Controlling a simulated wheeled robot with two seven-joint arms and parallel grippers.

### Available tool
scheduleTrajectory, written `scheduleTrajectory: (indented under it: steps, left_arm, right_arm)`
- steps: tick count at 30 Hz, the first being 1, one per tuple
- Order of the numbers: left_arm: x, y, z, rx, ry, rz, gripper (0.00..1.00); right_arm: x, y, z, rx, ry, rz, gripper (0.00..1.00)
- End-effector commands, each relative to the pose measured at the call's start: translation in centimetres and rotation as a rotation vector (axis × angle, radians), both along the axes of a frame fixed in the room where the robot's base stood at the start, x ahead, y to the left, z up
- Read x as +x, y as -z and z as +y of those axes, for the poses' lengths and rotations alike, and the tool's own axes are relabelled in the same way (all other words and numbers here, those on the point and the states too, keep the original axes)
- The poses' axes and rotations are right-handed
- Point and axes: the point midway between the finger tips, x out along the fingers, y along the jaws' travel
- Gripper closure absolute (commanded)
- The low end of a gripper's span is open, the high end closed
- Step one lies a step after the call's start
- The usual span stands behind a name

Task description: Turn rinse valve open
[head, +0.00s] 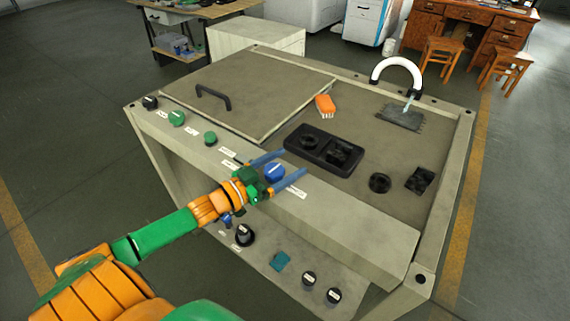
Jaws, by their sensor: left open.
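A round blue knob (274,172) sits on the sloped front ledge of the machine; it has a pale mark on its face. It is probably the rinse valve, but the small white labels beside it are too small to read. My left gripper (293,162) is open, with its two blue fingers on either side of the blue knob. I cannot tell whether the fingers touch it. My right gripper is not in view.
Green knobs (210,138) and a black knob (150,102) line the ledge to the left. More black knobs (244,235) sit on the lower panel. A black tray (324,150), an orange brush (325,106) and a white arched spout (397,66) are on the top.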

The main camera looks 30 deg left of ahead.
Motion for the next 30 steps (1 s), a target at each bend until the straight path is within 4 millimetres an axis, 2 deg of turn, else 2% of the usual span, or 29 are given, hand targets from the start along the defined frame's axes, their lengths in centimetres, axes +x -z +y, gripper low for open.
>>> scheduleTrajectory:
  steps: [7, 8, 15, 17, 25, 30]
  left_arm:
    - [0.1, 0.0, 0.0, 0.0, 0.0, 0.0, 0.11]
    - [0.1, 0.0, 0.0, 0.0, 0.0, 0.0, 0.16]
    - [0.1, 0.0, 0.0, 0.0, 0.0, 0.0, 0.81]
    - [0.1, 0.0, 0.0, 0.0, 0.0, 0.0, 0.96]
    - [0.2, -0.6, 0.3, -0.007, -0.103, -0.004, 0.96]
    - [0.2, -0.1, 0.4, 0.0, -0.137, -0.001, 0.96]
  right_arm:
    - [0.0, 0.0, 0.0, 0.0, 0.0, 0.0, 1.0]
    - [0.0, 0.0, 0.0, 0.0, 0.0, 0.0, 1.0]
    - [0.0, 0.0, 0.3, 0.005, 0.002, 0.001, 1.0]
    - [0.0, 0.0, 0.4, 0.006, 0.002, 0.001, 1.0]
    - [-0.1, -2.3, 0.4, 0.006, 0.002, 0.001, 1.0]
    - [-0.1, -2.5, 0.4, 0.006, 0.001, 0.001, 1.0]
